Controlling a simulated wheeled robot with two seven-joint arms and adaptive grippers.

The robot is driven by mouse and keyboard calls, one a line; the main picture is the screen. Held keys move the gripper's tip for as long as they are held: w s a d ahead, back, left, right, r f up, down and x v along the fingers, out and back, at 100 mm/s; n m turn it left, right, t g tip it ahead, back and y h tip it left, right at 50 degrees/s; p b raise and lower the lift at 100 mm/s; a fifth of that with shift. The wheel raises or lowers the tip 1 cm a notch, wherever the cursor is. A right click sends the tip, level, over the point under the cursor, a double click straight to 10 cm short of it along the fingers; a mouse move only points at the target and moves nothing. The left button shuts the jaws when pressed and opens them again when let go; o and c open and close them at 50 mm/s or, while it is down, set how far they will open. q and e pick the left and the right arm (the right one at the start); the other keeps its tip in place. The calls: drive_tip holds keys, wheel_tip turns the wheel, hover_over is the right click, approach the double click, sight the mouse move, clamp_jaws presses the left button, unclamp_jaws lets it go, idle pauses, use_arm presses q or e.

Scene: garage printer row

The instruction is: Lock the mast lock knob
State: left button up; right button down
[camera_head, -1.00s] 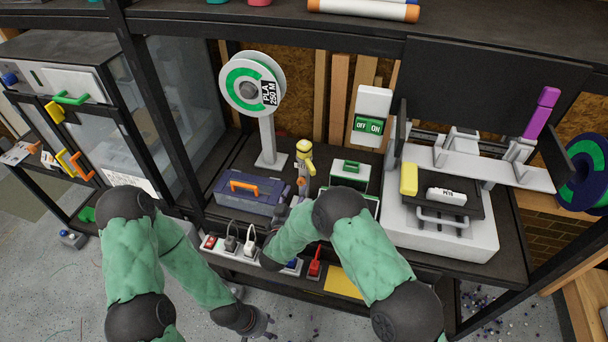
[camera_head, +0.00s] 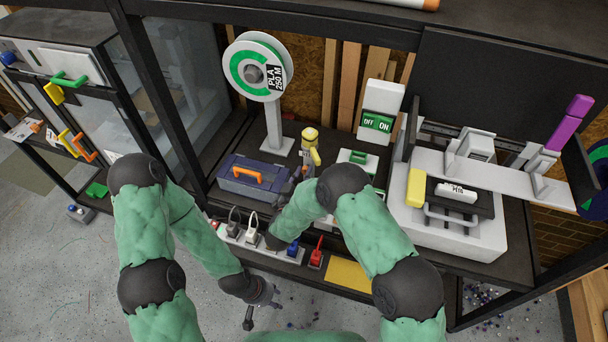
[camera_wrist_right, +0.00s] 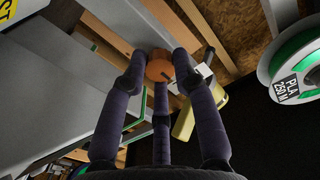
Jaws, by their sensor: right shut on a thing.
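The mast lock knob looks like the round orange-brown knob (camera_wrist_right: 160,68) in the right wrist view, beside a pale bracket and a yellow part (camera_wrist_right: 187,121). My right gripper (camera_wrist_right: 158,78) has its dark fingers closed around this knob. In the head view my right gripper (camera_head: 301,177) is small and partly hidden by its arm, beside the yellow-topped mast (camera_head: 310,140); the knob cannot be made out there. My left gripper (camera_head: 263,300) hangs low in front of the bench, away from the mast; its fingers are too unclear to read.
A blue toolbox (camera_head: 245,190) with an orange handle stands left of the mast, and a spool stand (camera_head: 274,135) behind it. An OFF/ON switch box (camera_head: 379,112) and a printer (camera_head: 465,235) are to the right. A power strip (camera_head: 255,248) with plugs runs along the bench front.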

drive_tip(key=shift+r, duration=0.1)
drive_tip(key=m+b, duration=0.5)
drive_tip(key=m, duration=0.1)
drive_tip(key=shift+w+m, duration=0.1)
drive_tip(key=shift+m, duration=0.3)
drive_tip(key=shift+d+m+b, duration=0.2)
drive_tip(key=shift+m+b, duration=3.3)
drive_tip(key=shift+m, duration=2.1)
drive_tip(key=c, duration=1)
unclamp_jaws()
drive_tip(key=shift+d, duration=0.1)
